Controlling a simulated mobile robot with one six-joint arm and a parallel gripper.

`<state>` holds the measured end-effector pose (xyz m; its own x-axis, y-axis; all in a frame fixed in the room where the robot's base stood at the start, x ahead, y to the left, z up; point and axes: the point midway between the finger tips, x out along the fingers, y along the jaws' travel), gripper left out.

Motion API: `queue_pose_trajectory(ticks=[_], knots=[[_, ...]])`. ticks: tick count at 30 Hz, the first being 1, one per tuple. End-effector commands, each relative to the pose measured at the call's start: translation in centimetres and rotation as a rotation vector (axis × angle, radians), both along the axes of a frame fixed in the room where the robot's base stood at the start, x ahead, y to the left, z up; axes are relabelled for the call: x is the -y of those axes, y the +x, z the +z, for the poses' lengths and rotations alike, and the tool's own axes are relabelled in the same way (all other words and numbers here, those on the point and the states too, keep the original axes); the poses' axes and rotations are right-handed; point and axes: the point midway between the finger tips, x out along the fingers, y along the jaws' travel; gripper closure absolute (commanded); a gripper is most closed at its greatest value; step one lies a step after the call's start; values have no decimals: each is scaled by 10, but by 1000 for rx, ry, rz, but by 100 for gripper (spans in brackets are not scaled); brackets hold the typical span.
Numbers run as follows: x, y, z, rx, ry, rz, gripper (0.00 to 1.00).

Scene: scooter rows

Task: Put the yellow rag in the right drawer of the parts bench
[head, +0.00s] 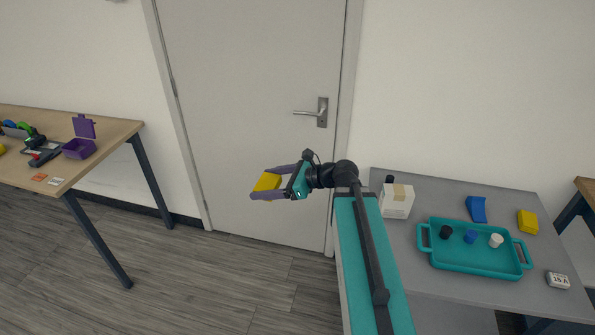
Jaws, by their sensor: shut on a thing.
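The yellow rag (267,182) is a small folded pad between the purple fingers of my gripper (268,183), in the middle of the head view. My gripper is shut on it and holds it in the air in front of a closed grey door. No drawer shows clearly in this view, and I cannot tell which table is the parts bench.
A grey table (415,243) at the right bears a teal tray (470,268), a white box (397,200), a blue piece (476,208) and a yellow block (527,222). A wooden table (100,128) at the left bears an open purple box (79,148) and tools. Floor between is clear.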

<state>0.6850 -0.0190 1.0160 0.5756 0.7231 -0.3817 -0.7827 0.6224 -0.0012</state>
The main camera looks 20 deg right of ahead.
Motion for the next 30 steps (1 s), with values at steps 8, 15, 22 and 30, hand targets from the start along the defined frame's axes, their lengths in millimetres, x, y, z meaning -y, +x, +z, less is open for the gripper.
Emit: queue_pose_trajectory(ticks=[8,15,22,30], knots=[[-28,-9,8,0,0,63,44],[-24,-9,8,0,0,58,44],[-22,-9,8,-1,1,55,44],[-11,-9,8,-1,0,39,44]])
